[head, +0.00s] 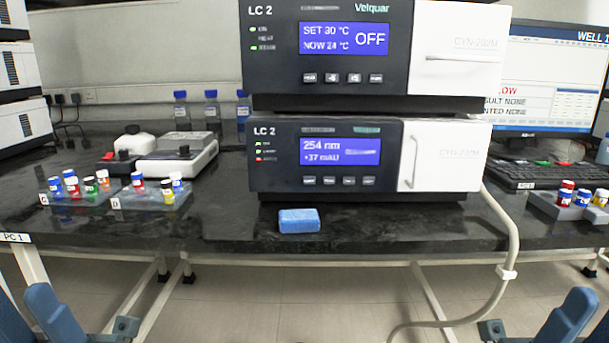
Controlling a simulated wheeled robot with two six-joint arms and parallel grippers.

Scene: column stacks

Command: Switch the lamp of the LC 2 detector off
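The LC 2 detector (290,181) is the lower unit of the stack in the middle of the bench. Its blue display (340,151) reads 254 nm and +37 mAU. Two indicators on its left look green and the lowest one looks red. A row of small buttons (338,181) sits under the display; their labels are too small to read. My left gripper (126,328) is low at the left, below the bench edge. My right gripper (491,329) is low at the right. Both are far from the detector, and their finger openings are not clear.
Another LC 2 unit (283,75) above reads SET 30, NOW 24, OFF. A blue sponge (299,221) lies before the detector. Vial racks (60,192) stand left and right (545,205). A hose (513,240) hangs at the right. Bench front is partly clear.

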